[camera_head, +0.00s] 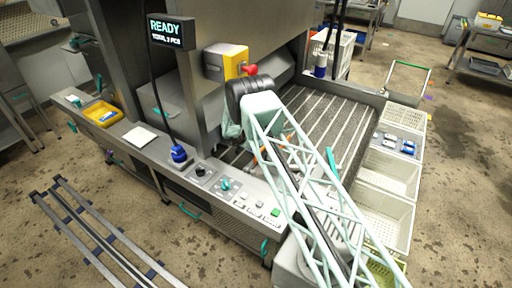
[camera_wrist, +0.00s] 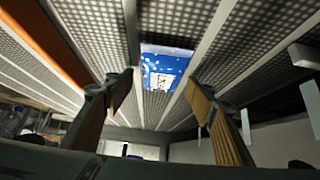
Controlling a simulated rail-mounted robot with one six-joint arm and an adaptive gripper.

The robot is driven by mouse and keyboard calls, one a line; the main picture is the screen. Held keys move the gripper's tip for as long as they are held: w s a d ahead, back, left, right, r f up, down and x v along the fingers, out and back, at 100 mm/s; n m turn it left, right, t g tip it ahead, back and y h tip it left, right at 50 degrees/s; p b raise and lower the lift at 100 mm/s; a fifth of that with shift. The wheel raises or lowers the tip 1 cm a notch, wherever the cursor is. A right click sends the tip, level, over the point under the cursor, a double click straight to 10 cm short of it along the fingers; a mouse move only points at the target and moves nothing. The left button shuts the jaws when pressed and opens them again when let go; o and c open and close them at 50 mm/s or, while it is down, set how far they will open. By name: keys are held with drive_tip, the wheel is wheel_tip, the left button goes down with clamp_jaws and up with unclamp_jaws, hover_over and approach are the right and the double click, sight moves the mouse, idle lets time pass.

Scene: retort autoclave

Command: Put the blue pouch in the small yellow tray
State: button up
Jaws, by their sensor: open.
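The blue pouch (camera_wrist: 168,66), with a pale label patch, lies on the grey perforated slatted bed in the wrist view. My gripper (camera_wrist: 160,84) is open, with its two ribbed fingers on either side of the pouch in that picture. The fingers appear apart from the pouch; the exact distance is unclear. In the head view my arm hides the pouch and most of the gripper over the machine bed. A small yellow tray (camera_head: 92,112) sits at the left end of the machine's front ledge, with something small and pale inside.
The slatted bed (camera_head: 346,111) is open at the right. An orange bar (camera_wrist: 48,42) lies left of the pouch.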

drive_tip(key=shift+c, duration=0.9)
drive_tip(key=c, duration=0.8)
drive_tip(key=shift+r, duration=0.15)
drive_tip(key=shift+c, duration=0.2)
drive_tip(key=shift+r, duration=1)
wheel_tip(320, 180, up, 5)
drive_tip(key=shift+f, duration=0.2)
drive_tip(key=s+a, duration=0.4)
drive_tip(key=s, duration=0.4)
drive_tip(key=s+a+b, duration=0.1)
drive_tip(key=s+a, duration=0.3)
drive_tip(key=s, duration=0.4)
drive_tip(key=shift+a+r, duration=0.1)
